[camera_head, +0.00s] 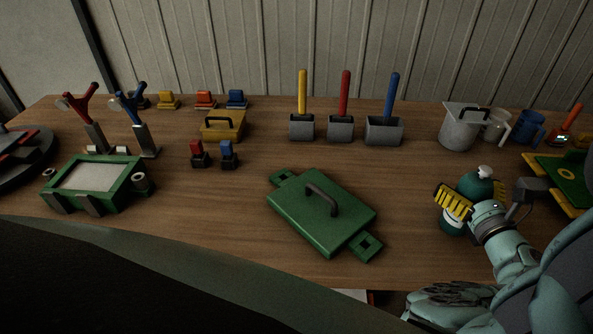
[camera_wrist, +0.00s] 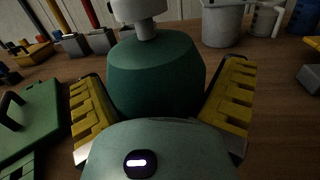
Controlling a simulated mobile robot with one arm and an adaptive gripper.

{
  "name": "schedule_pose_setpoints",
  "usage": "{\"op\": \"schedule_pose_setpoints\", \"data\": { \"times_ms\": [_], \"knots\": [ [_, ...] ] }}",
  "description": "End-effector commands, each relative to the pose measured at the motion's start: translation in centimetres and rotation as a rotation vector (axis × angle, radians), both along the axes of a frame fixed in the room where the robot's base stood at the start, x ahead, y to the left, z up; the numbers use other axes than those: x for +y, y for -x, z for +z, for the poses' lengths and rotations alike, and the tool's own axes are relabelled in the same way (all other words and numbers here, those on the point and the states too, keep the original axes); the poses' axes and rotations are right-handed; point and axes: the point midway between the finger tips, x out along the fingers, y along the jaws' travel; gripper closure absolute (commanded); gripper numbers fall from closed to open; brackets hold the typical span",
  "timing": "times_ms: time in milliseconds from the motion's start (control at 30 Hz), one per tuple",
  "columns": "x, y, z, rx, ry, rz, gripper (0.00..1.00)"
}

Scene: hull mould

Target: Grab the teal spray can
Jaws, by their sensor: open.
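The teal spray can (camera_head: 476,184) stands upright at the right front of the table, with a white nozzle on top. In the wrist view the can (camera_wrist: 155,70) fills the middle, its lower part hidden behind my gripper's housing. My gripper (camera_head: 474,198) is open, with its yellow ridged fingers on either side of the can. In the wrist view, gaps show between the can and the upper part of each finger. I cannot tell whether the fingers touch it lower down.
A green lidded plate with a handle (camera_head: 318,212) lies left of my gripper. A dark grey block (camera_head: 528,190) is close on the right, near a green and yellow tray (camera_head: 566,178). A grey pot (camera_head: 460,130) and jugs stand behind. The table's front edge is near.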

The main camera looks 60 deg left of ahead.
Motion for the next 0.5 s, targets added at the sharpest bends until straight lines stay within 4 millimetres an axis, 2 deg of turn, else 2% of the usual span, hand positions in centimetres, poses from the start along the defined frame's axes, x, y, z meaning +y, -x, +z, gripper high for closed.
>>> {"op": "schedule_pose_setpoints", "data": {
  "times_ms": [67,500],
  "knots": [
    [0.07,0.04,0.01,0.0,0.0,0.002,0.16],
    [-0.02,0.0,0.01,0.0,-0.001,0.0,0.61]
  ]
}}
